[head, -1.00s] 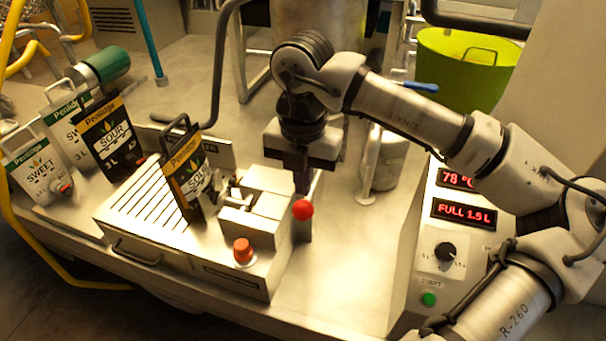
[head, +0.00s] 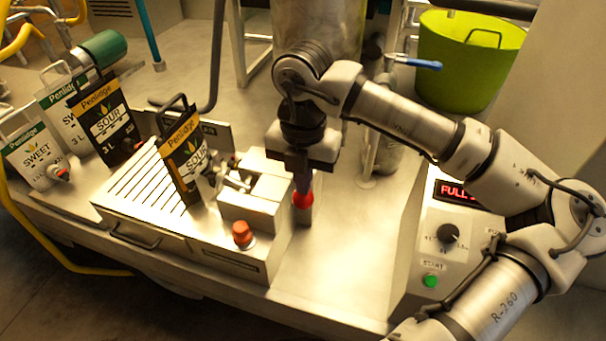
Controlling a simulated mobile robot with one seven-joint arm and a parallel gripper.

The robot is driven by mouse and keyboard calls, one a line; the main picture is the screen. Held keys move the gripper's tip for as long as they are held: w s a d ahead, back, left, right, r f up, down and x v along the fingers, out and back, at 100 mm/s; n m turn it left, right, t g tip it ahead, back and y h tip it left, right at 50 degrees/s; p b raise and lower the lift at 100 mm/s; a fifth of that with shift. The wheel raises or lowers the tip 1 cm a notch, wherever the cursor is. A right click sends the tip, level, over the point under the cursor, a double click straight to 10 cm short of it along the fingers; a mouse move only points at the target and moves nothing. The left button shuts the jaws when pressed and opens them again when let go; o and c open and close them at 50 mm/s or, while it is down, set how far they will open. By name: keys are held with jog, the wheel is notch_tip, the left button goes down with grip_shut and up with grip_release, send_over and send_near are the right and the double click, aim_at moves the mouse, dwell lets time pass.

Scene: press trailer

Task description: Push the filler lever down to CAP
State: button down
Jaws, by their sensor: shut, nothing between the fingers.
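The filler lever shows as a red ball knob (head: 303,200) at the right end of the steel filler (head: 250,212). The lever's arm is mostly hidden, and I cannot read a CAP mark. My gripper (head: 302,188) is shut and empty, pointing down right over the knob. Its fingertips overlap the top of the knob and look to be touching it, but exact contact is hard to tell. A black SOUR pouch (head: 186,160) stands tilted at the filler's left side, by the spout.
Other pouches (head: 108,125) stand at the left. A control panel with a green START button (head: 430,281) is at right, its display partly covered by my arm. A green tub (head: 465,65) stands behind. Bare bench (head: 345,250) lies between.

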jog(key=shift+w+d+f+b, duration=0.1)
jog(key=shift+w+f+b, duration=0.15)
jog(key=shift+f+b, duration=0.9)
jog(key=shift+w+d+f+b, duration=0.1)
jog(key=shift+w+f+b, duration=0.1)
jog(key=shift+f+b, duration=0.95)
jog(key=shift+r, duration=0.2)
notch_tip(320, 180, up, 10)
jog(key=p, duration=0.5)
